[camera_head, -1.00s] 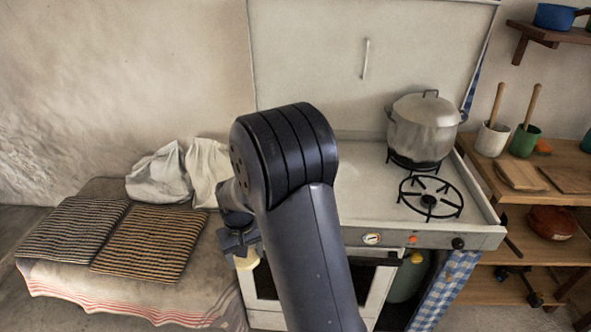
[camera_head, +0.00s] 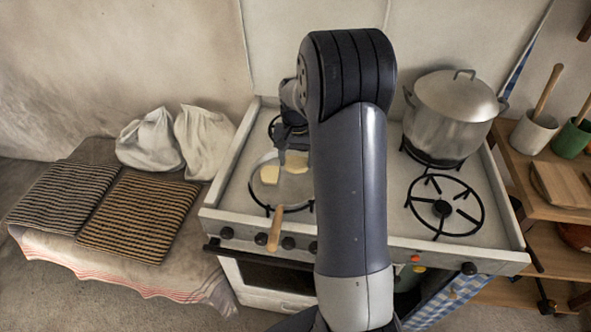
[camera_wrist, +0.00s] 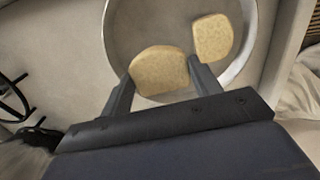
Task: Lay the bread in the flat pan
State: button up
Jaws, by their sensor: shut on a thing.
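The flat pan (camera_head: 258,191) sits on the stove's left front burner with its wooden handle (camera_head: 275,228) toward the front edge. One pale bread slice (camera_head: 269,174) lies in the pan on the left; it also shows in the wrist view (camera_wrist: 212,38). My gripper (camera_wrist: 161,74) is shut on a second bread slice (camera_wrist: 158,66), one finger on each side. This held slice (camera_head: 297,164) is inside the pan's outline, low over or on its floor; I cannot tell whether it touches. My arm hides the pan's right side in the head view.
A large lidded pot (camera_head: 450,110) stands on the back right burner. The front right burner (camera_head: 443,208) is bare. Left of the stove, a cloth-covered bench holds two striped mats (camera_head: 140,215) and white sacks (camera_head: 150,145). A wooden shelf stands at right.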

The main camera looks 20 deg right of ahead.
aim_at(296, 180)
jog(key=shift+f+p, duration=0.3)
jog(key=shift+f, duration=2.4)
jog(key=shift+f, duration=0.1)
jog(key=shift+f, duration=0.15)
jog(key=o, duration=0.7)
jog(key=shift+c, duration=0.2)
notch_tip(296, 180, up, 13)
jog(key=shift+f+b, duration=0.2)
jog(key=shift+b, duration=0.25)
